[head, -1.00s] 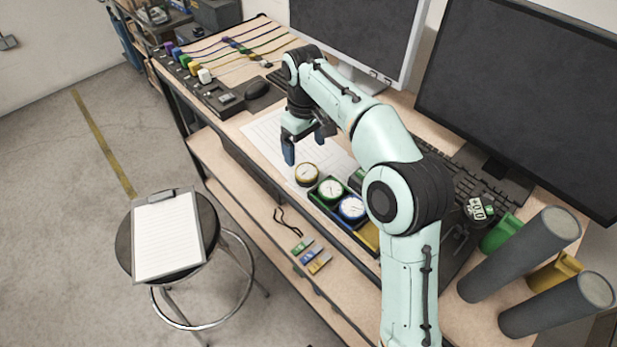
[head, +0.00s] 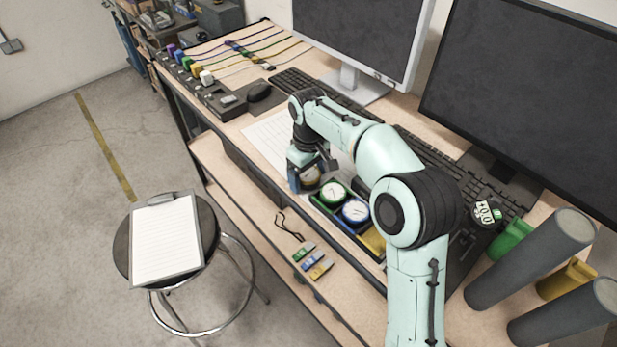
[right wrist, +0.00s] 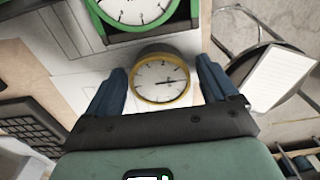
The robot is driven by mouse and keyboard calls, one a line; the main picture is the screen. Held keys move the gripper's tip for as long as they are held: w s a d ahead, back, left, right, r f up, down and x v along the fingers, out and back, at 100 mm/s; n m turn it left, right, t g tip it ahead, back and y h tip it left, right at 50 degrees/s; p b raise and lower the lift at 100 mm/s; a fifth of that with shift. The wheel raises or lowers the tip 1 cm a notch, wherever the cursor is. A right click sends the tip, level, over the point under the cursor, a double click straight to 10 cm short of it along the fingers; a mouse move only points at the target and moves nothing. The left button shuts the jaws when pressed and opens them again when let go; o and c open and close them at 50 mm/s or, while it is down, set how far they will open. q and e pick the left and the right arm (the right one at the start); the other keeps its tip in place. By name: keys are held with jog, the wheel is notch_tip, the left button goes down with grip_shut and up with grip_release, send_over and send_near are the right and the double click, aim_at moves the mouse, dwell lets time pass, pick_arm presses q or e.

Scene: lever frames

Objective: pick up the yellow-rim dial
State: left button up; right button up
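The yellow-rim dial (right wrist: 160,78), with a white face and dark needle, lies on the worktop paper. In the right wrist view it sits between the two blue fingers of my right gripper (head: 310,176), with a gap on each side. In the head view the dial (head: 311,179) is partly hidden by the fingers, which are lowered around it. The right gripper is open and holds nothing. My left gripper is not in view.
Beside the gripper, a tray (head: 316,203) holds a green dial (head: 333,192) and a blue dial (head: 355,210). Behind are a keyboard (head: 295,82) and monitors. The desk's front edge is near. A stool (head: 123,245) with a clipboard stands left.

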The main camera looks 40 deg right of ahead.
aim_at(308, 173)
jog(key=c, duration=0.9)
jog(key=shift+r, duration=0.15)
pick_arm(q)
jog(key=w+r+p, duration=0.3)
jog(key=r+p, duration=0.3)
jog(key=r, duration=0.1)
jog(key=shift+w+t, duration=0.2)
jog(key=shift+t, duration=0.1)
pick_arm(e)
notch_tip(308, 173, up, 20)
jog(key=shift+f, duration=0.15)
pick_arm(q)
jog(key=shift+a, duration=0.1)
